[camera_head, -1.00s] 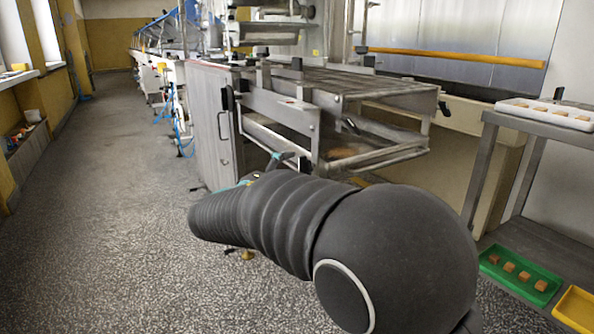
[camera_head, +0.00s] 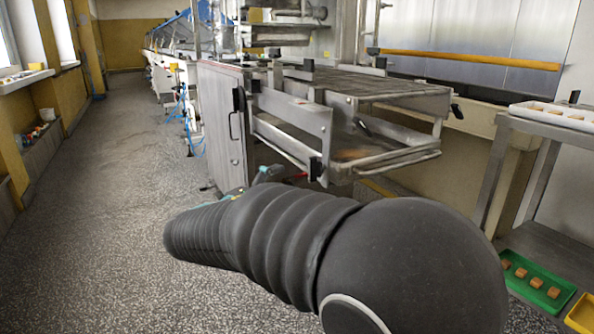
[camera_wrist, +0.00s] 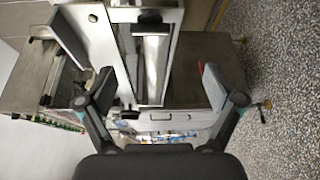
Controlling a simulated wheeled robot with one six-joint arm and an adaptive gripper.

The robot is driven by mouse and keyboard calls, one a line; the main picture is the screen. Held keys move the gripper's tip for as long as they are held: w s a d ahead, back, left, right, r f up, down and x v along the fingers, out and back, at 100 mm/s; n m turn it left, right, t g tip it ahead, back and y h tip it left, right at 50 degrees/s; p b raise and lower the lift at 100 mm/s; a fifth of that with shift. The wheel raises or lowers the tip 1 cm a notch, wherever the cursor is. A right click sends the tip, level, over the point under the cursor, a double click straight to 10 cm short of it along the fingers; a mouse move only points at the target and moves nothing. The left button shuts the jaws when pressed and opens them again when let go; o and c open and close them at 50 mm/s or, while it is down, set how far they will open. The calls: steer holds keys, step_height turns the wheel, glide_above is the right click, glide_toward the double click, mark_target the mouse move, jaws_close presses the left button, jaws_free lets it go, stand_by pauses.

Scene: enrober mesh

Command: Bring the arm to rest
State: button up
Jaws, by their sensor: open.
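My gripper shows in the wrist view (camera_wrist: 157,88), with its two fingers spread wide apart and nothing between them. Behind the fingers in that view is the metal enrober machine (camera_wrist: 185,95), seen sideways. In the head view my dark arm stretches across the lower middle, in front of the enrober (camera_head: 225,130). The arm hides most of the gripper there; only a small part shows past it. The enrober's wire mesh belt (camera_head: 375,87) lies on top of its frame. I cannot tell the exact gap between gripper and machine.
At right, a metal rack (camera_head: 560,185) bears a white tray (camera_head: 548,121) above, and a green tray (camera_head: 510,262) with several brown pieces and a yellow tray (camera_head: 583,312) below. The speckled floor (camera_head: 110,200) at left is clear along the aisle.

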steer(key=s+d+f+m+g+y, duration=0.1)
steer(key=s+d+f+g+y, duration=0.3)
steer(key=s+d+f+g, duration=0.75)
steer(key=s+d+r+m+t+y+p, duration=0.2)
steer(key=s+d+m+y, duration=0.3)
steer(key=s+d+m, duration=0.6)
steer(key=s+d+r, duration=0.1)
steer(key=s+d, duration=0.2)
steer(key=s, duration=0.3)
steer(key=shift+p, duration=0.3)
steer(key=shift+t, duration=0.25)
steer(key=shift+c, duration=0.3)
